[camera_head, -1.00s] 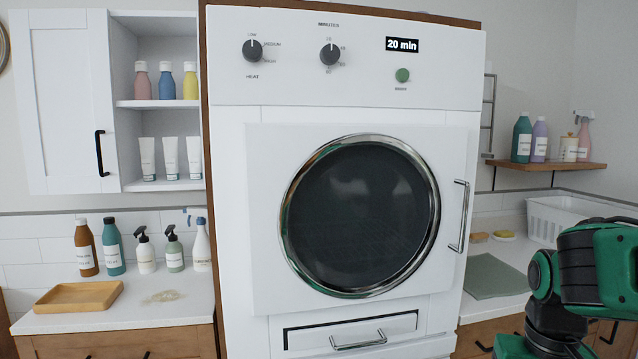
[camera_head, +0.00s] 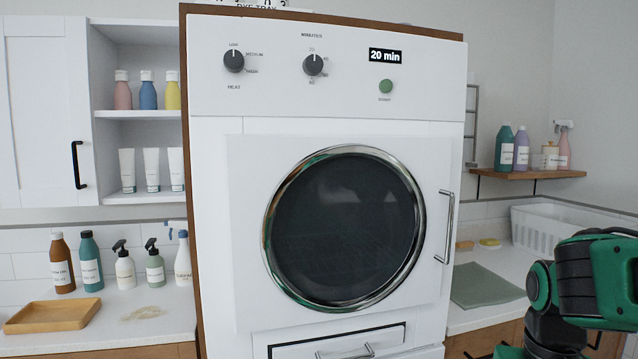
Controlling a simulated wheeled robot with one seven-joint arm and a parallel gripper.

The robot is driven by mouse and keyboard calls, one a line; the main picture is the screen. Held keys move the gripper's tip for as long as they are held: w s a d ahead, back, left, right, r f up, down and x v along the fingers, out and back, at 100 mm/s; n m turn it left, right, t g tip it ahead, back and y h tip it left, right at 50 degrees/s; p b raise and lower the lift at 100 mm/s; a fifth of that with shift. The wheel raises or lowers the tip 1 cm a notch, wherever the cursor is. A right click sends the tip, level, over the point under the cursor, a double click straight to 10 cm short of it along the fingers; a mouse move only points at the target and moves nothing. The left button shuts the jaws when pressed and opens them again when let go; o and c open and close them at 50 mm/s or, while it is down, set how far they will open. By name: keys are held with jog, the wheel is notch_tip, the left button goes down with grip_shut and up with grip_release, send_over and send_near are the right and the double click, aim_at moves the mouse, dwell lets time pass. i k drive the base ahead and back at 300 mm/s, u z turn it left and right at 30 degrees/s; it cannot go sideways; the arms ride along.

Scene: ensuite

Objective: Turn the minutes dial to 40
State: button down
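The minutes dial (camera_head: 313,65) is a black round knob on the upper panel of the white dryer (camera_head: 210,150), under the word MINUTES. Its white mark seems to point up toward 20. The display (camera_head: 385,56) to its right reads "20 min". A green button (camera_head: 386,87) sits below the display. The heat dial (camera_head: 234,61) is a similar black knob to the left, marked low, medium and high. My green and black arm shows at the lower right, but my gripper is not in view.
The dryer's door handle (camera_head: 446,227) stands out on the right of the round window. Left are a counter with bottles and a wooden tray (camera_head: 52,316). Right are a white basket (camera_head: 560,228), a green mat (camera_head: 484,287) and a wall shelf (camera_head: 530,173). The space before the panel is clear.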

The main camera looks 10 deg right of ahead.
aim_at(312, 65)
jog(key=z, duration=0.3)
jog(key=k, duration=1.7)
jog(key=u, duration=0.3)
jog(key=i, duration=1.05)
